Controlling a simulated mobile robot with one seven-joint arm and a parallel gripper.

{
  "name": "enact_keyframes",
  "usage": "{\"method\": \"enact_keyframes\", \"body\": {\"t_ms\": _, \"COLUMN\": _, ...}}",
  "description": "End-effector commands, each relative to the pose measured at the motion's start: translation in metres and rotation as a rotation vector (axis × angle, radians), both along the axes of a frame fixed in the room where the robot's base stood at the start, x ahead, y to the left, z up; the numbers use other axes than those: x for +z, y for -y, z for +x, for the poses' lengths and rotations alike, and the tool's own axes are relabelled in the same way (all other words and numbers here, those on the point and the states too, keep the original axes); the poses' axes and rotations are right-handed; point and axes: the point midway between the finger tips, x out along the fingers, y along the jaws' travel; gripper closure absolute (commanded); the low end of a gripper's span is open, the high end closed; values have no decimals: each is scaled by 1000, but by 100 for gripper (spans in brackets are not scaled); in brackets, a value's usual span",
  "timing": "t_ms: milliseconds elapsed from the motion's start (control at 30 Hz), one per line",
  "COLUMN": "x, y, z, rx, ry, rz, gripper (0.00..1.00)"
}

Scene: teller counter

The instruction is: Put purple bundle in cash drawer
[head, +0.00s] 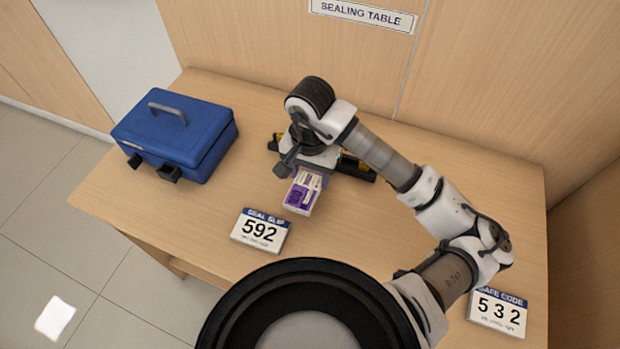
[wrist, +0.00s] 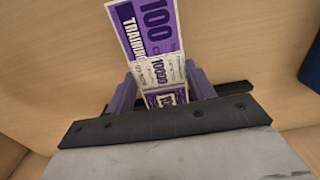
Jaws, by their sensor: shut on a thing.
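The purple bundle (head: 303,193) is a banded stack of purple and white notes. My gripper (head: 308,178) is shut on it and points down over the middle of the table. In the wrist view the bundle (wrist: 147,30) sits between the two fingers of my gripper (wrist: 160,80), its printed face showing and one end reaching out past them. Whether it touches the tabletop I cannot tell.
A closed blue box (head: 178,135) with a top handle stands at the table's left. A "SEAL SLIP 592" card (head: 260,232) lies just in front of the bundle. A "SAFE CODE 532" card (head: 498,312) is at the right. The wooden table (head: 480,170) is clear at the back right.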

Motion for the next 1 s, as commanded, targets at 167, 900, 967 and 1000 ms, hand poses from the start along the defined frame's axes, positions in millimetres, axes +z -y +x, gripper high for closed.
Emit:
{"method": "enact_keyframes", "body": {"t_ms": 167, "x": -25, "y": 0, "z": -1, "rx": -2, "ry": -3, "rz": 5, "gripper": 70}}
{"method": "enact_keyframes", "body": {"t_ms": 900, "x": -37, "y": 0, "z": 0, "rx": 0, "ry": 0, "rz": 0, "gripper": 24}}
{"method": "enact_keyframes", "body": {"t_ms": 967, "x": -37, "y": 0, "z": 0, "rx": 0, "ry": -1, "rz": 0, "gripper": 24}}
{"method": "enact_keyframes", "body": {"t_ms": 1000, "x": -37, "y": 0, "z": 0, "rx": 0, "ry": -1, "rz": 0, "gripper": 24}}
